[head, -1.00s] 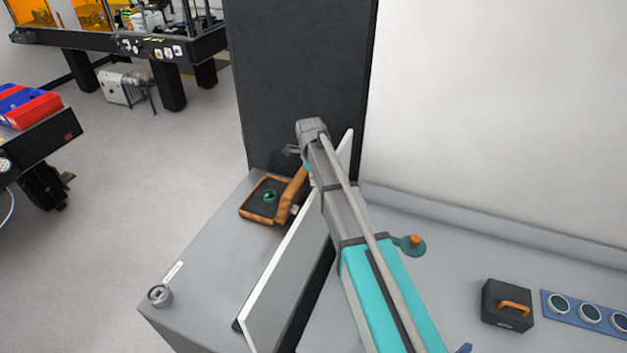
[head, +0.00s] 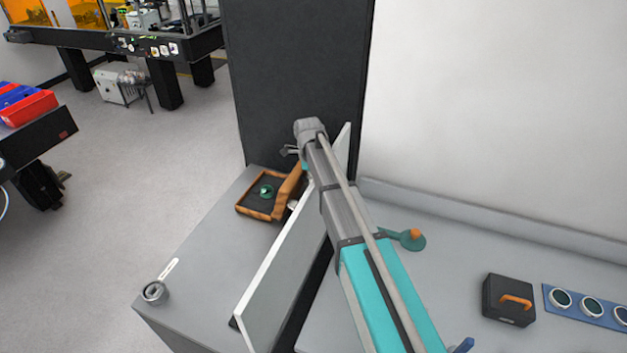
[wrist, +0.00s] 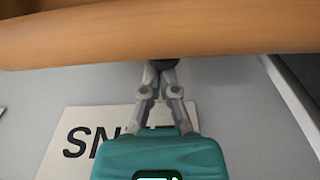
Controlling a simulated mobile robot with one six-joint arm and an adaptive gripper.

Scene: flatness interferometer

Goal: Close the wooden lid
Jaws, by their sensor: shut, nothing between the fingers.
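The wooden box (head: 243,211) sits open on the grey bench, left of the white upright panel. Its wooden lid (head: 288,190) stands raised and steeply tilted along the box's right side. A small green round object (head: 267,191) is inside. In the wrist view, the wooden lid (wrist: 160,32) spans the top as a broad orange-brown band. My gripper (wrist: 163,64) is shut and empty, its fingertips at the lid's lower visible edge; whether they touch it I cannot tell.
The white panel (head: 275,275) stands close beside the box, under my arm. A dark cabinet (head: 300,80) rises behind. A metal ring part (head: 154,292) lies at the bench's front left. A label with "SN" (wrist: 85,140) lies below my gripper. A black case (head: 508,300) stands right.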

